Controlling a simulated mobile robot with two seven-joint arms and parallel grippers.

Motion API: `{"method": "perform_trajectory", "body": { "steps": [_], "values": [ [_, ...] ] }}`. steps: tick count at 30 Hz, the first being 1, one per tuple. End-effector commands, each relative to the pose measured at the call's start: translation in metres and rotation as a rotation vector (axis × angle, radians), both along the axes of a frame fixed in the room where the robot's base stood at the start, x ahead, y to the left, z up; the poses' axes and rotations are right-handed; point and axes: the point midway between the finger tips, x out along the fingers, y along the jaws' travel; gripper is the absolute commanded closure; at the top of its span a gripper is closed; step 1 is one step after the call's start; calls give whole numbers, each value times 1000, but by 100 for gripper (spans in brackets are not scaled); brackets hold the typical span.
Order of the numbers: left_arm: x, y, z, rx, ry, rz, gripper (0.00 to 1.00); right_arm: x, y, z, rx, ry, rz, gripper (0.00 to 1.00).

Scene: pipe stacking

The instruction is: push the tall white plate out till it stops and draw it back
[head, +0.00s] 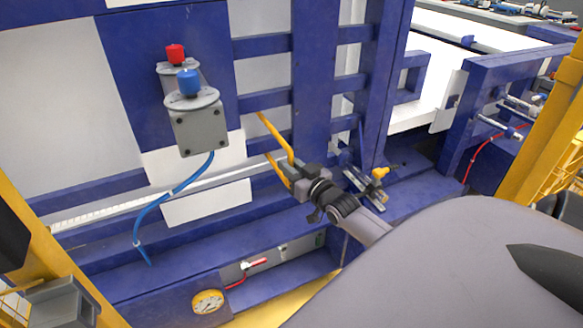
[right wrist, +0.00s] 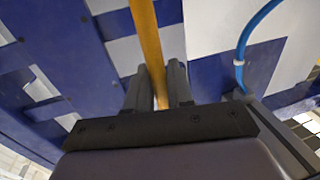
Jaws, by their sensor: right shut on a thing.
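My right gripper (head: 294,180) is shut on a yellow bar handle (head: 277,136) in the middle of the head view. In the right wrist view the handle (right wrist: 146,40) runs between the two fingers (right wrist: 160,90). White panel surface (head: 262,72) shows behind the blue bars above the handle. I take it to be part of the tall white plate, but the bars cover much of it, and I cannot tell where the handle joins it. My left gripper is not in view.
A grey box with red and blue knobs (head: 199,130) stands left of the gripper, with a blue hose (head: 150,210) hanging below. A small yellow-knobbed fitting (head: 379,173) is close on the right. A gauge (head: 207,302) sits low in front. Blue frame beams (head: 315,80) surround the handle.

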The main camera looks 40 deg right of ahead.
Motion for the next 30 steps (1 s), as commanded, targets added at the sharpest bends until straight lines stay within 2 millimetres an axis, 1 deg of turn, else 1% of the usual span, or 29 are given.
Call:
{"method": "perform_trajectory", "body": {
  "steps": [1, 4, 9, 15, 21, 30],
  "values": [
    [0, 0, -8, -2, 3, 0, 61, 8, -2, -2, 0, -4, 0, 100],
    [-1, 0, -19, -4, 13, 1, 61, 23, -7, -4, -2, -5, 1, 100],
    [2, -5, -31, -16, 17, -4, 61, 49, -15, -4, -1, -5, 1, 100],
    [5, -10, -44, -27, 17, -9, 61, 75, -22, -4, 0, -4, 3, 100],
    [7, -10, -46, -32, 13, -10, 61, 87, -27, -1, -1, -2, 1, 100],
    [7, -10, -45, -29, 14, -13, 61, 88, -28, 1, 0, 0, 0, 100]
  ]
}}
